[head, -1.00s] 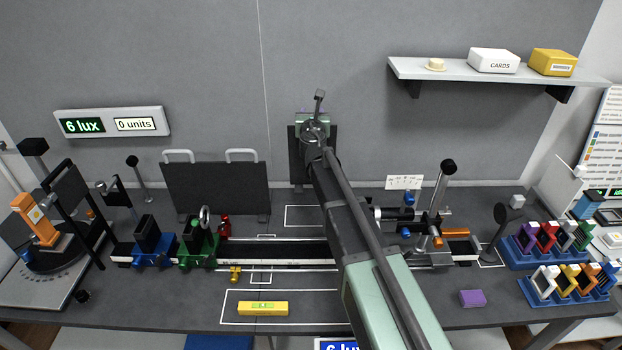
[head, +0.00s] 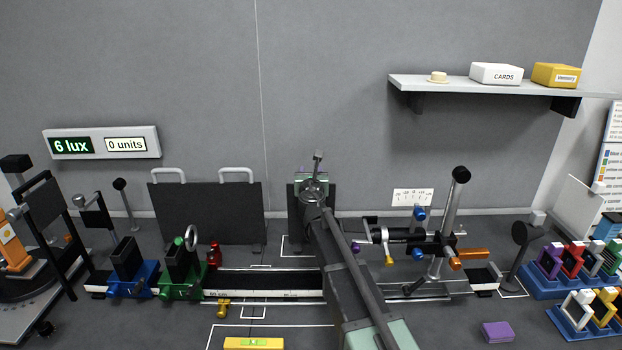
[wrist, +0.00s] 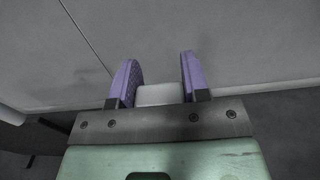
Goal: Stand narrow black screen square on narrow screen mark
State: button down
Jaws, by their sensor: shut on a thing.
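The narrow black screen (head: 295,215) is upright behind my arm in the head view, right of the wide black screen. My gripper (head: 313,180) is at its top edge. In the wrist view, my gripper's purple fingers (wrist: 157,88) are shut on a pale grip piece (wrist: 160,95) between them. The screen's lower edge is close to the bench, but my arm hides part of it and I cannot tell whether it touches. A white outline (head: 284,244) shows on the bench at the screen's foot, partly hidden; I cannot tell how squarely they line up.
The wide black screen (head: 206,215) with two handles stands left. The optical rail (head: 270,284) with a blue holder (head: 130,268) and green holder (head: 183,265) runs in front. A metal stand (head: 440,240) is to the right. The grey wall (head: 320,90) is behind.

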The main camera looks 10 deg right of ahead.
jog(key=shift+f, duration=0.15)
jog(key=c, duration=0.6)
grip_release()
jog(key=s+a, duration=0.2)
jog(key=s, duration=0.9)
jog(key=shift+s+r, duration=0.2)
jog(key=shift+s, duration=0.2)
